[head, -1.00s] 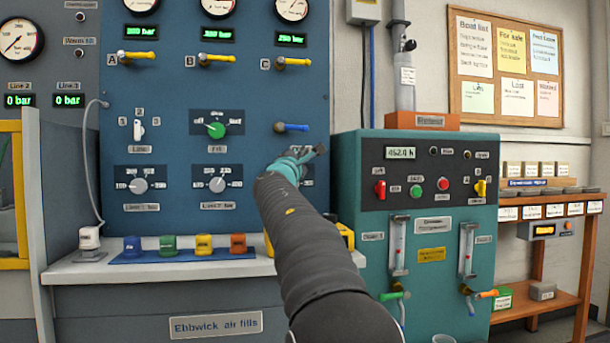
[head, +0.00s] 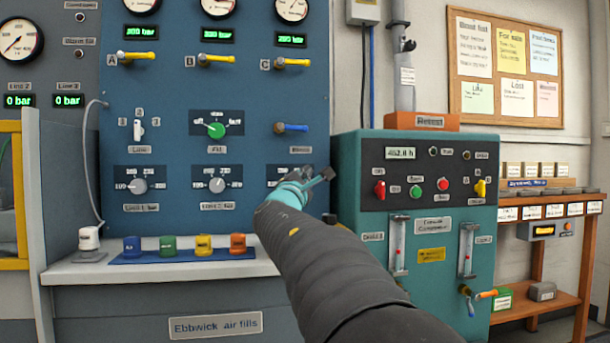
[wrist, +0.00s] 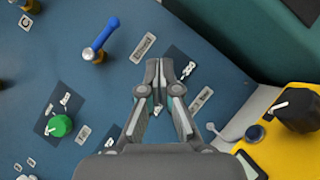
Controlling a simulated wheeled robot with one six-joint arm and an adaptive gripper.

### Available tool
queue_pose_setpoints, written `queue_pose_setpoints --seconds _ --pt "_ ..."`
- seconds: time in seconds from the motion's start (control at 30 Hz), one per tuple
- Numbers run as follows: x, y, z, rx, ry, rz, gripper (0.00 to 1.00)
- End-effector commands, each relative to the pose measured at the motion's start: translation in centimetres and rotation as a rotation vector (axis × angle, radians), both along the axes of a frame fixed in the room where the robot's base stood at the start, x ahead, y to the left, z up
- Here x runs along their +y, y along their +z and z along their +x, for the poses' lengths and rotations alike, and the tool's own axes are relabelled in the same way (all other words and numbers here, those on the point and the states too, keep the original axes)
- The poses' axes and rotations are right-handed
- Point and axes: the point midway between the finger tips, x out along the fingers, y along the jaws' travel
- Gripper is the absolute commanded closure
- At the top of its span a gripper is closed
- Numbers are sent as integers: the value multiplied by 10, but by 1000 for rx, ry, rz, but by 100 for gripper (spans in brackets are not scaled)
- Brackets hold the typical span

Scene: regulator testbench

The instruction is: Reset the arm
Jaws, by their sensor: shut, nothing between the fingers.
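My gripper (head: 325,177) is at the end of my dark-sleeved arm in the head view, in front of the lower right of the blue panel (head: 225,100). In the wrist view my gripper (wrist: 160,75) has its fingers together, with nothing between them. It points at the panel near a dark dial plate that it partly covers. The blue-handled valve (head: 291,127) is just above my gripper in the head view and to its left in the wrist view (wrist: 103,38). I cannot tell whether the fingertips touch the panel.
A teal cabinet (head: 350,190) stands close on the right. A grey shelf (head: 80,270) with several coloured blocks runs below the panel. A yellow thing with a black knob (wrist: 285,140) is at the right of the wrist view. The green knob (head: 216,131) is to the left.

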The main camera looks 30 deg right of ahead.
Motion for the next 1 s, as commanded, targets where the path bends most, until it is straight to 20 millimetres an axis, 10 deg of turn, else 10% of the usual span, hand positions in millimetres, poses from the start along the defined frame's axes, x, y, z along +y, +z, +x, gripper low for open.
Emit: queue_pose_setpoints --seconds 0.47,0.67,1.0 --pt "0 0 -6 -7 -1 32 100" --pt "3 -16 -48 -52 -6 278 100" --pt "32 -101 -151 -115 -65 892 100"
